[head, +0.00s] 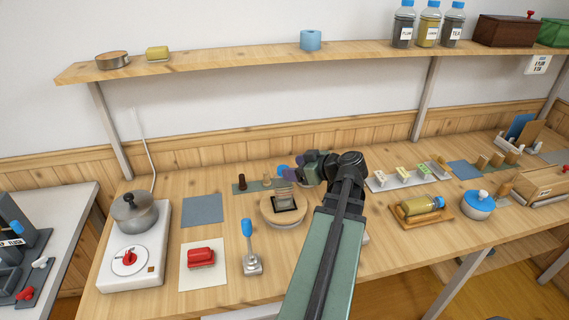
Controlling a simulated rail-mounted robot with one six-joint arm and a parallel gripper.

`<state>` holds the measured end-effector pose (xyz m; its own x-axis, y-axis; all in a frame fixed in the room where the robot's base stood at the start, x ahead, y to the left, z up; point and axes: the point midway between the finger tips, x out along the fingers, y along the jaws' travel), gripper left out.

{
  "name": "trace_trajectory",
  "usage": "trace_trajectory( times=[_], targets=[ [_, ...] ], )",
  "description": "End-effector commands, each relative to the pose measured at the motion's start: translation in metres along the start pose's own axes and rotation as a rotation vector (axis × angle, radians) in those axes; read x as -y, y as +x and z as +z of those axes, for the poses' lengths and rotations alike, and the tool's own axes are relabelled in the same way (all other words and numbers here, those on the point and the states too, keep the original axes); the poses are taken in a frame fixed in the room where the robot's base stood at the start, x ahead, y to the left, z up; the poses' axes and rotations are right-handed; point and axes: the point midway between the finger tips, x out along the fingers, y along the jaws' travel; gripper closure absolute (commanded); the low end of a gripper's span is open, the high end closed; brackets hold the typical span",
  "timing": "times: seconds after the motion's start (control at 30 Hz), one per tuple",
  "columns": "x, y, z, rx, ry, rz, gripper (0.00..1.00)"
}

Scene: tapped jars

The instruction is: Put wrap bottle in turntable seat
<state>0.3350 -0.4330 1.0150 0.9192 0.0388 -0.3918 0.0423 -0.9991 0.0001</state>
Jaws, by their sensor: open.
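A round wooden turntable (268,216) stands on the bench left of my arm. A dark square seat with a grey upright part (285,198) sits on its top. A bottle with yellow contents and a blue cap (420,206) lies on its side in a wooden tray (426,220) to the right of my arm; it looks like the wrap bottle. My gripper (288,172) is open, behind and above the turntable and well left of the bottle. My arm links partly hide it, and its fingertips are hard to make out.
A lever with a blue knob (248,233) and a red block (201,257) on a pale mat stand front left. A pot (134,211) sits on a white burner. A blue-lidded jar (479,204) stands right of the tray. A shelf (240,63) with bottles runs above the bench.

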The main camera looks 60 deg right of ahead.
Motion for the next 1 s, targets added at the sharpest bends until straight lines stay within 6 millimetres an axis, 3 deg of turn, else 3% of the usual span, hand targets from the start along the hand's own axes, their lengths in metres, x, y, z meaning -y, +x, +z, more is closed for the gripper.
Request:
trace_trajectory(
  times=[0.1, 0.3, 0.67, 0.77, 0.83, 0.97, 1.0],
  targets=[
    [0.000, -0.036, -0.006, 0.000, 0.002, 0.004, 0.35],
    [0.000, -0.068, -0.002, 0.000, 0.001, 0.002, 0.35],
    [0.002, -0.068, -0.002, 0.000, -0.004, -0.009, 0.35],
    [0.017, -0.040, -0.014, -0.001, -0.031, -0.073, 0.35],
    [0.044, -0.001, -0.030, -0.001, -0.071, -0.167, 0.35],
    [0.137, 0.087, -0.058, 0.051, -0.193, -0.413, 0.35],
    [0.171, 0.110, -0.061, 0.091, -0.232, -0.489, 0.35]
  ],
)
